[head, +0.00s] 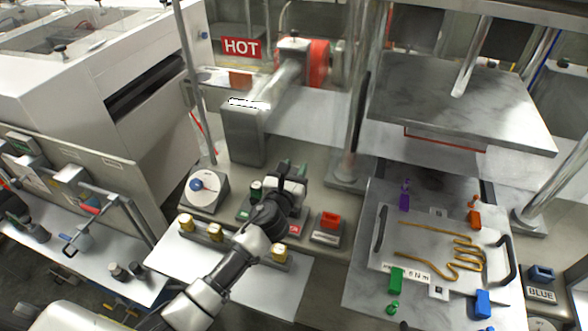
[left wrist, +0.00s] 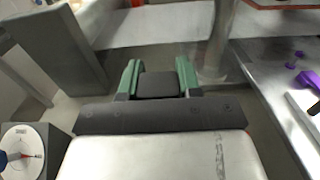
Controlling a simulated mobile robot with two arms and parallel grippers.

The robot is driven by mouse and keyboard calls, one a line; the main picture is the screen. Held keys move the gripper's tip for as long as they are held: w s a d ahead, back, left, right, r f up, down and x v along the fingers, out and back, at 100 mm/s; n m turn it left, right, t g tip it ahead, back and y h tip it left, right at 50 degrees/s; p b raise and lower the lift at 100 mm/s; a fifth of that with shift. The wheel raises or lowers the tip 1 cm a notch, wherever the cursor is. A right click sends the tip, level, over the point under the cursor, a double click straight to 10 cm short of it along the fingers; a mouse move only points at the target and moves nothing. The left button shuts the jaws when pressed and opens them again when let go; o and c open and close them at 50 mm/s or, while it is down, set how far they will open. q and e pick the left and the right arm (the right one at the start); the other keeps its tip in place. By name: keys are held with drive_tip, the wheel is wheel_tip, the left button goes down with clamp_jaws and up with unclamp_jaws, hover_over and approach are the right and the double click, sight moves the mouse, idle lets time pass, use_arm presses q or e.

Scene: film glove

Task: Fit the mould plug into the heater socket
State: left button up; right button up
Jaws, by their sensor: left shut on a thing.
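My left gripper (head: 291,172) reaches in from the lower left over the bench, in front of the HOT-marked column. In the left wrist view its green-edged fingers (left wrist: 158,80) are shut on a dark grey block (left wrist: 158,86). I cannot tell for sure that this block is the mould plug. A green-and-black piece (head: 256,189) stands on the bench just left of the gripper. A red socket-like piece (head: 330,220) sits on a grey base right of the gripper. I cannot tell which piece is the heater socket. My right gripper is not in view.
A dial box (head: 205,188) stands left of the gripper. A rail with yellow-topped pieces (head: 215,231) lies nearer. To the right, a mould plate (head: 430,220) bears purple, orange, green and blue pieces beneath a press plate (head: 460,105). A post (head: 350,120) stands between.

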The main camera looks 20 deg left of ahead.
use_arm(q)
drive_tip(key=shift+f+b, duration=0.65)
drive_tip(key=shift+f, duration=0.25)
wheel_tip(320, 180, down, 3)
drive_tip(key=b, duration=0.3)
drive_tip(key=shift+f, duration=0.2)
idle(0.9)
drive_tip(key=shift+f+b, duration=1.25)
drive_tip(key=shift+f, duration=0.3)
drive_tip(key=shift+f, duration=0.1)
